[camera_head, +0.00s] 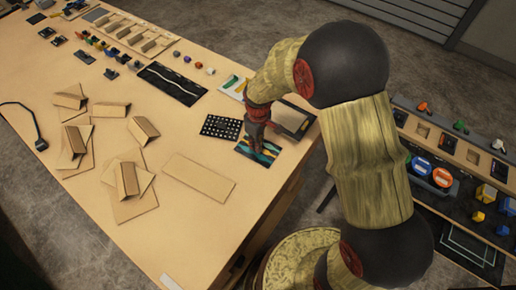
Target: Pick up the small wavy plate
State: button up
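A small dark plate with teal and yellow wavy bands (268,157) lies near the right edge of the wooden table (200,225). My gripper (257,147) points down at this plate and covers its middle. I cannot tell whether the fingertips touch the plate or hover just above it. The gripper is small and dark here, so its opening is unclear. A longer black plate with a white wavy line (172,82) lies further back on the table, apart from the gripper.
A black dotted plate (221,127) lies just left of the gripper. A bare tan board (199,177) lies in front of it. Several folded tan pieces (128,180) are at left. A shelf unit with coloured parts (455,150) stands at right, beyond my arm.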

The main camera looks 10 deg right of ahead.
grip_shut()
dwell(0.3)
jog(key=shift+r, duration=0.5)
notch_tip(320, 180, up, 2)
jog(key=shift+r, duration=0.1)
jog(key=s+d+r+p, duration=0.2)
jog(key=s+d+r, duration=0.5)
jog(key=s+r, duration=0.3)
jog(key=shift+s+d+r, duration=0.15)
jog(key=shift+s+d, duration=0.05)
jog(key=shift+s, duration=1.05)
jog(key=shift+p, duration=0.45)
